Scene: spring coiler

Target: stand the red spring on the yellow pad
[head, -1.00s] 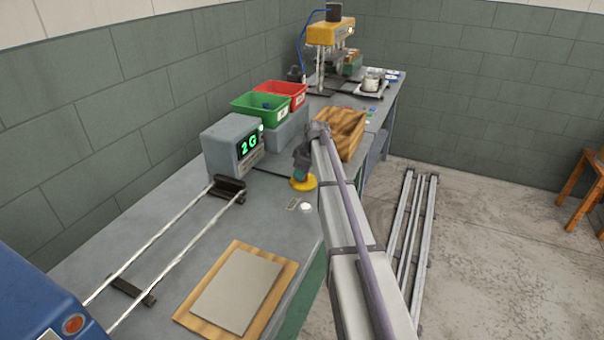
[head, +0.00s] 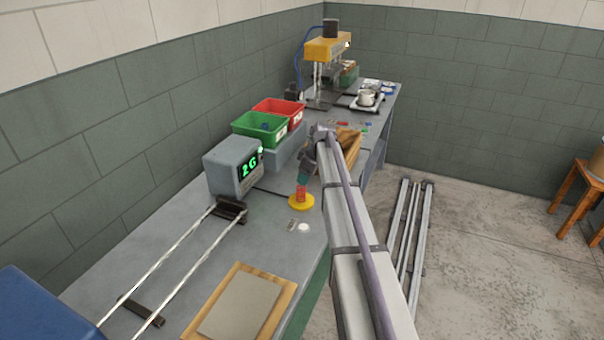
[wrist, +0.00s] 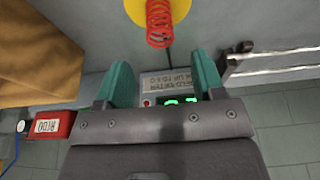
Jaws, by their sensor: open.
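The red spring (head: 301,193) stands upright on the round yellow pad (head: 302,206) on the workbench, near its right edge. In the wrist view, the spring (wrist: 160,24) shows as open red coils in front of the yellow pad (wrist: 182,8) at the top of the picture. My gripper (head: 304,180) is just above and apart from the spring in the head view. In the wrist view, its two teal fingers (wrist: 162,62) are spread wide with nothing between them, and the spring lies beyond their tips.
A grey box with a green "2G" display (head: 235,168) stands left of the pad. Green (head: 258,130) and red (head: 290,112) bins are behind it. Two long rods (head: 170,268) run along the bench. A wooden board with a grey sheet (head: 240,305) lies in front.

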